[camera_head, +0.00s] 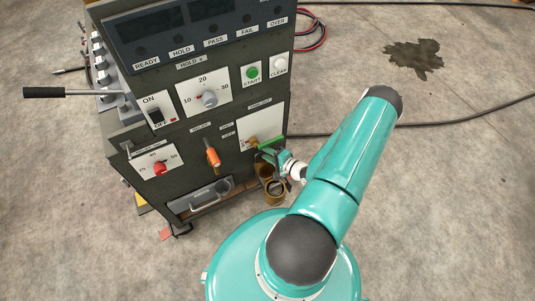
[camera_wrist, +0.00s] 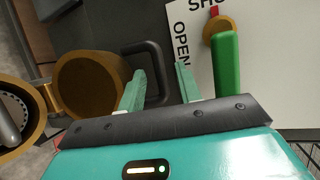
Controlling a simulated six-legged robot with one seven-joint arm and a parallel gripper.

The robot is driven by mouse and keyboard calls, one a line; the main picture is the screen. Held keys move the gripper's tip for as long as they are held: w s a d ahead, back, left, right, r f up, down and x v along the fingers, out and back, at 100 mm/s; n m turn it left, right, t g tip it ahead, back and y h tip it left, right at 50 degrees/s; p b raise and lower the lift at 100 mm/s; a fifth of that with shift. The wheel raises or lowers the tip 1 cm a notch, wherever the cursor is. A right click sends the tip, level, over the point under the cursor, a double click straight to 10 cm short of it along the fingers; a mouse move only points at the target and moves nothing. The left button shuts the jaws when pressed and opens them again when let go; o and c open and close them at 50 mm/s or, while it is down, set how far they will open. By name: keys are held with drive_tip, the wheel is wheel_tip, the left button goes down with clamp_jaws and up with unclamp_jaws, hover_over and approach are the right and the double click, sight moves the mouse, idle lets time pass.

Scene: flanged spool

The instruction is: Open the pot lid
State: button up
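A brass-coloured pot (camera_wrist: 36,118) is at the left edge of the wrist view, with a perforated inside and a grey bar across it. A round hollow brass lid (camera_wrist: 92,88) stands swung up beside it, its cupped inside showing. A dark loop handle (camera_wrist: 154,60) sticks out from the lid. The pot (camera_head: 275,191) and lid (camera_head: 263,168) also show small in the head view, low at the cabinet's right corner. My gripper (camera_wrist: 160,82) is open, with the handle's far bar appearing between its two fingers. I cannot tell whether they touch it.
A dark control cabinet (camera_head: 190,120) with switches and knobs stands close behind. A green lever (camera_wrist: 226,75) on a white panel is just right of my gripper. An orange handle (camera_head: 212,156) sticks out of the cabinet. Cables lie on the floor; the right side is mostly clear.

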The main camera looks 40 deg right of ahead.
clamp_jaws()
drive_tip(key=s+t, duration=0.1)
drive_tip(key=s+a+t, duration=0.1)
drive_tip(key=s, duration=0.1)
drive_tip(key=s+n+t, duration=0.1)
drive_tip(key=s, duration=0.1)
drive_tip(key=shift+s+a+r, duration=0.15)
drive_tip(key=shift+a, duration=0.15)
unclamp_jaws()
drive_tip(key=s+d, duration=0.1)
drive_tip(key=s, duration=1.2)
drive_tip(key=shift+s+d, duration=0.25)
drive_tip(key=shift+s, duration=0.1)
